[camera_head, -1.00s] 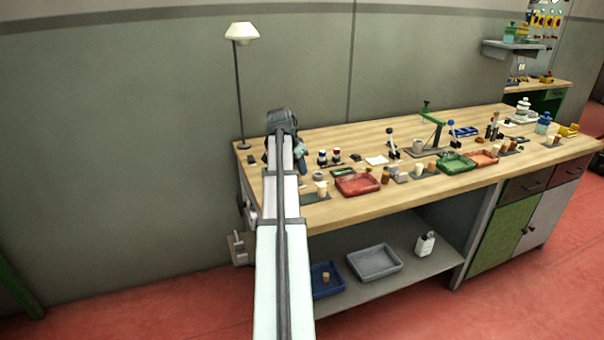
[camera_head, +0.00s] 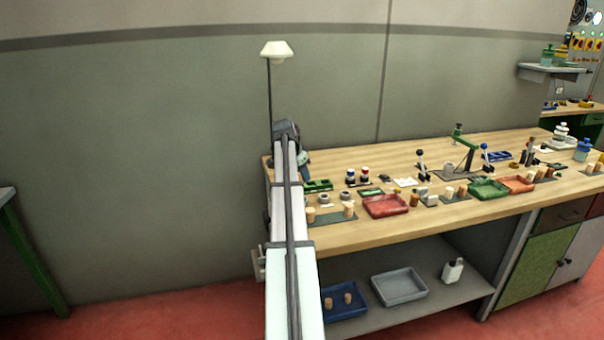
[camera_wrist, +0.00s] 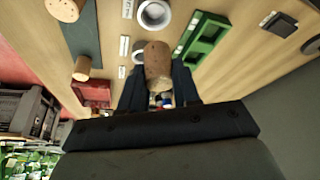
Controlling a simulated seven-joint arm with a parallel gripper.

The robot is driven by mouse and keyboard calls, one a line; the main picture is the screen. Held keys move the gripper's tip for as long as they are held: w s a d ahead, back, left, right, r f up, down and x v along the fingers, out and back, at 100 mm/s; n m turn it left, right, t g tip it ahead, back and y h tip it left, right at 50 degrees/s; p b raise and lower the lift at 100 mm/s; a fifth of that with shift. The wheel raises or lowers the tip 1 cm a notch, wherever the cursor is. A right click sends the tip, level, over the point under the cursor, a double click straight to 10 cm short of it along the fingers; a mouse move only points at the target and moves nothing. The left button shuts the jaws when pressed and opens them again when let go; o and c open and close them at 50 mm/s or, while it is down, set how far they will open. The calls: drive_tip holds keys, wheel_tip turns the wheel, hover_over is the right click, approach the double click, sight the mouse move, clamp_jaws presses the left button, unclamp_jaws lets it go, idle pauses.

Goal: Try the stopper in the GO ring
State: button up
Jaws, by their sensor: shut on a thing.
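My gripper (camera_wrist: 158,84) is shut on a brown cork stopper (camera_wrist: 157,62), which sticks out between the two dark fingers in the wrist view. The held stopper looks apart from both rings. In the head view the two rings (camera_head: 323,199) stand near the bench's left end; my arm hides the fingertips and held stopper.
A green slotted block (camera_wrist: 204,40) lies right of the rings in the wrist view. A dark mat (camera_wrist: 80,32) with stoppers lies left, near a red tray (camera_head: 385,213). A lamp (camera_head: 277,50) stands behind my arm. The shelf below holds a blue tray (camera_head: 345,314) with two stoppers.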

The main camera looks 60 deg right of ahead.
drive_tip(key=shift+f, duration=2.85)
drive_tip(key=shift+f, duration=0.55)
drive_tip(key=o, duration=1.1)
drive_tip(key=v, duration=1.3)
drive_tip(key=shift+w+r, duration=0.1)
drive_tip(key=shift+r, duration=0.3)
